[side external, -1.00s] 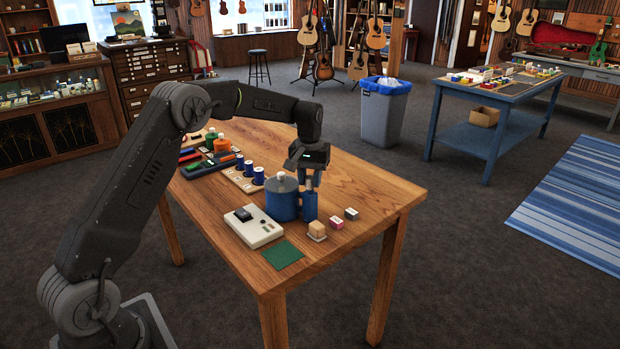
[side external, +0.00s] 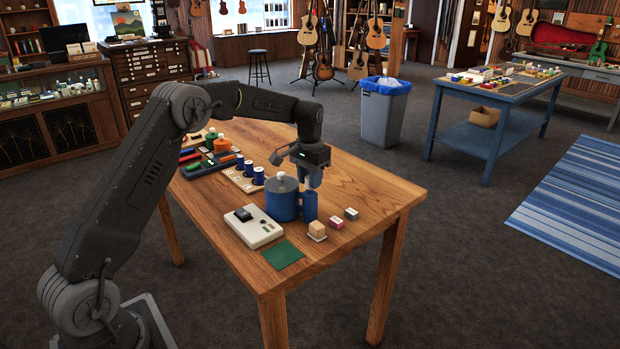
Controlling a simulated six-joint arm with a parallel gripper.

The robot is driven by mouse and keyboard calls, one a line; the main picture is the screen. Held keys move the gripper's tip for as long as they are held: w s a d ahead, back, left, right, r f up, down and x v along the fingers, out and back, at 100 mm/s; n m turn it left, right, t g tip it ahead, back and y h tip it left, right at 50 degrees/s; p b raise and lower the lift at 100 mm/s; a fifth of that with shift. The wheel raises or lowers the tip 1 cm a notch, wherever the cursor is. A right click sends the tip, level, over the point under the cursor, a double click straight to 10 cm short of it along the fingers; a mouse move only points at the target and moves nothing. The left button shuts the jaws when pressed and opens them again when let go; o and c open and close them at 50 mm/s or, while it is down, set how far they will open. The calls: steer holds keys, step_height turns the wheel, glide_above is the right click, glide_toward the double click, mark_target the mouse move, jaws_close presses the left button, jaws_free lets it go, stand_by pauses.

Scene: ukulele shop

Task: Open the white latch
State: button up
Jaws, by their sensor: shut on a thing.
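No part is clearly recognisable as a white latch in the side external view. A small white knob (side external: 281,176) shows on top of a wide blue canister (side external: 283,200) on the wooden table. A narrow blue cylinder (side external: 310,206) stands upright close to the canister's right side. My gripper (side external: 314,183) points down just above the narrow cylinder, to the right of the white knob. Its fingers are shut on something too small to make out. Whether they touch the narrow cylinder is unclear.
A white box with a black block (side external: 255,229) lies front left, by a green mat (side external: 282,254). Small blocks (side external: 336,223) lie to the right. Blue spools (side external: 258,176) and coloured trays stand behind. The right of the wooden table (side external: 375,190) is clear.

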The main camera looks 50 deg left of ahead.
steer(key=o, duration=0.9)
step_height(320, 180, up, 14)
steer(key=shift+a+f, duration=0.1)
stand_by(0.6)
